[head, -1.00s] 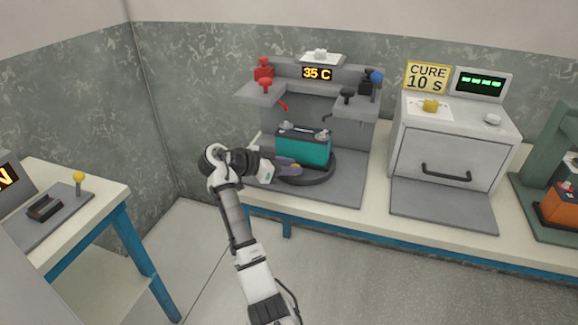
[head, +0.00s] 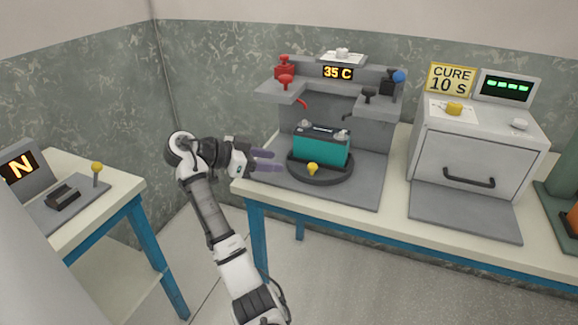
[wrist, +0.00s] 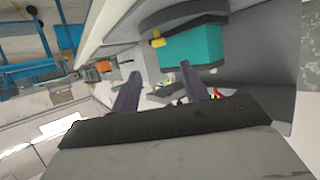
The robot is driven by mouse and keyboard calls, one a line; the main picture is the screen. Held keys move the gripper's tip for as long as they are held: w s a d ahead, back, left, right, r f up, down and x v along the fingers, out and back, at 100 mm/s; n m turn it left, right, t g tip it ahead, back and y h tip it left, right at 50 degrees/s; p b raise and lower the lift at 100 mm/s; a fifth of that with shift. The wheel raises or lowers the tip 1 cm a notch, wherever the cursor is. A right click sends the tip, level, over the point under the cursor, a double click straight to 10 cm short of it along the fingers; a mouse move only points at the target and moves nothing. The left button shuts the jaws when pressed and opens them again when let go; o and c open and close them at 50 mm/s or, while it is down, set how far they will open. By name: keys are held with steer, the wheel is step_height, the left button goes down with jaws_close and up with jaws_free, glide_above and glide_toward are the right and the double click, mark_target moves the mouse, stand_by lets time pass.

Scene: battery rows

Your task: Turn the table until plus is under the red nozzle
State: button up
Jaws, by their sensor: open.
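A teal battery (head: 321,150) with a black top and two grey posts stands upright on the dark round turntable (head: 318,178). A yellow knob (head: 312,169) sticks up at the turntable's front rim; it also shows in the wrist view (wrist: 158,42). A dark nozzle hangs on the right side. Which post is plus is too small to tell. My gripper (head: 268,160) is open and empty, left of the turntable and apart from the knob.
The station's display (head: 338,72) reads 35 C. A grey oven (head: 476,150) with a CURE 10 s sign stands to the right. A side table (head: 125,195) with a lever and an N display is at left. Floor is free between the tables.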

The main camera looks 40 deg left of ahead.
steer(key=shift+v, duration=1.35)
steer(key=shift+w, duration=0.1)
